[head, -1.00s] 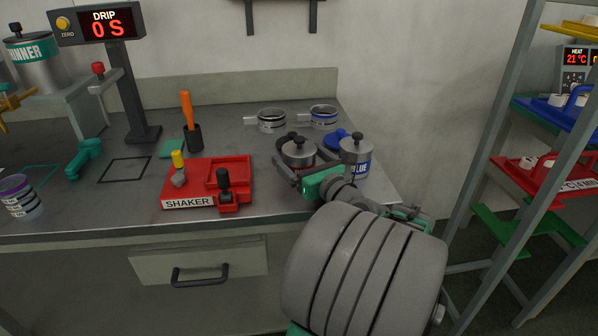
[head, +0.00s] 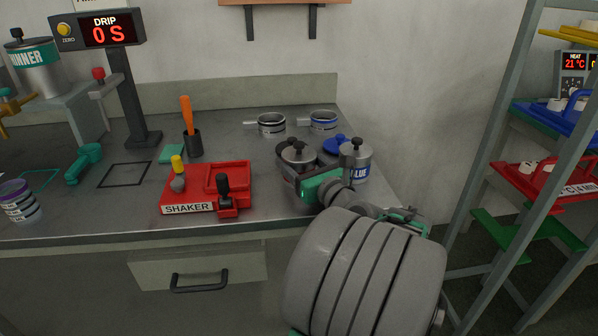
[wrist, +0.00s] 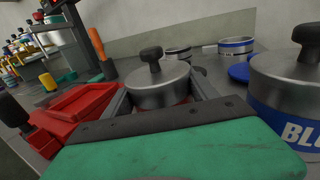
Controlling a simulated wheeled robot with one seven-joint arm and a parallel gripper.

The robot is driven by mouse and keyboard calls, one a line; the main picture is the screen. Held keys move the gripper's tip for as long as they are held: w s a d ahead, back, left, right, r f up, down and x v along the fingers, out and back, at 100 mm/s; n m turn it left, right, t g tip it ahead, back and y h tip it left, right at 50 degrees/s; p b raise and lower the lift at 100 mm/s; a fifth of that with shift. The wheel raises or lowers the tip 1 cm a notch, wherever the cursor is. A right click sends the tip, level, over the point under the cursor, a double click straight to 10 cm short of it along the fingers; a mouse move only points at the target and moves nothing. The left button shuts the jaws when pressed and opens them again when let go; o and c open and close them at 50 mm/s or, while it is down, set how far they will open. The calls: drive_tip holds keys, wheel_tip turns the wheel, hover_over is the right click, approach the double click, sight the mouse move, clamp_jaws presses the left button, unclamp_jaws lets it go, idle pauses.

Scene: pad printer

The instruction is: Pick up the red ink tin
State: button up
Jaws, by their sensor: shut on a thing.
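The red ink tin (head: 298,153) has a grey metal lid with a dark knob and stands near the right front of the bench. In the wrist view the same tin (wrist: 158,84) sits between my two fingers, with a sliver of red showing under its lid. My gripper (head: 297,165) is shut on it, one finger on each side. My gripper (wrist: 160,98) hides most of the tin's body, and I cannot tell whether the tin touches the bench.
The blue ink tin (head: 356,162) stands close on the right of my gripper, with a blue lid (head: 337,144) behind. The red shaker (head: 206,187) is to the left. Two shallow metal cups (head: 271,125) stand behind. A shelf rack (head: 523,150) rises at the right.

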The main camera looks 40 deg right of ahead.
drive_tip(key=c, duration=0.4)
drive_tip(key=shift+c, duration=0.2)
drive_tip(key=shift+r, duration=0.1)
